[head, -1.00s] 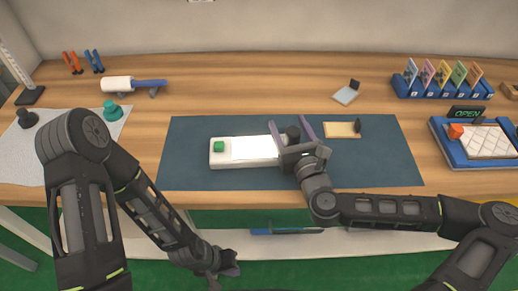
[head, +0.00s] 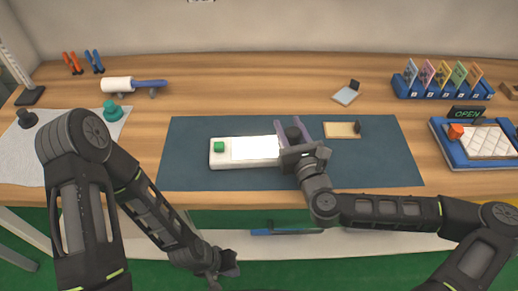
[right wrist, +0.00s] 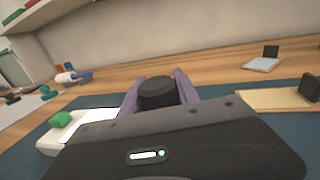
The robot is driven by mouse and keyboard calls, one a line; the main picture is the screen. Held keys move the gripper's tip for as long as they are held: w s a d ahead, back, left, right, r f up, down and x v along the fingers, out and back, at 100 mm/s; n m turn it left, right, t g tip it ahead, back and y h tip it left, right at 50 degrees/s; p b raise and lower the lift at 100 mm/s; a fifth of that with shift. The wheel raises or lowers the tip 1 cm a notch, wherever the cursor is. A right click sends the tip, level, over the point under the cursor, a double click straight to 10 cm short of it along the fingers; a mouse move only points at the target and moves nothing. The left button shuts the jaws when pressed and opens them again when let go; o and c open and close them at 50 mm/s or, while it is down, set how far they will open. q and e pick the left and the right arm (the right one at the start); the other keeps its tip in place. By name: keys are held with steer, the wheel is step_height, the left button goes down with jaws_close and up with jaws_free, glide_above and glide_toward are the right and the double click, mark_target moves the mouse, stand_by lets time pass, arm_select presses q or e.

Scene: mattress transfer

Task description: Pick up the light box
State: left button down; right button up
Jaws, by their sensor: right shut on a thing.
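The light box (head: 230,160) is a long white box with a glowing panel, lying flat on the dark blue mat. A green block (head: 219,147) is at its left end and a round black knob (head: 293,134) at its right end. My right gripper (head: 290,128) is at that right end, its purple fingers on both sides of the knob and shut on it. The right wrist view also shows the knob (right wrist: 157,92) between the fingers; the gripper body hides part of the box. My left gripper (head: 228,263) hangs low in front of the table; its jaws are unclear.
The mat (head: 385,170) has free room at right, beside a small tan board (head: 342,130) with a black clip. A white roller (head: 118,84) lies at back left. A rack of coloured cards (head: 440,88) and a blue tray (head: 447,154) stand at right.

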jaws_close()
step_height(320, 180, up, 10)
steer(key=p, duration=0.1)
stand_by(0.6)
steer(key=shift+f, duration=0.2)
stand_by(0.6)
steer(key=shift+f+b, duration=3.9)
steer(key=shift+f, duration=0.85)
steer(key=shift+r, duration=0.1)
stand_by(0.6)
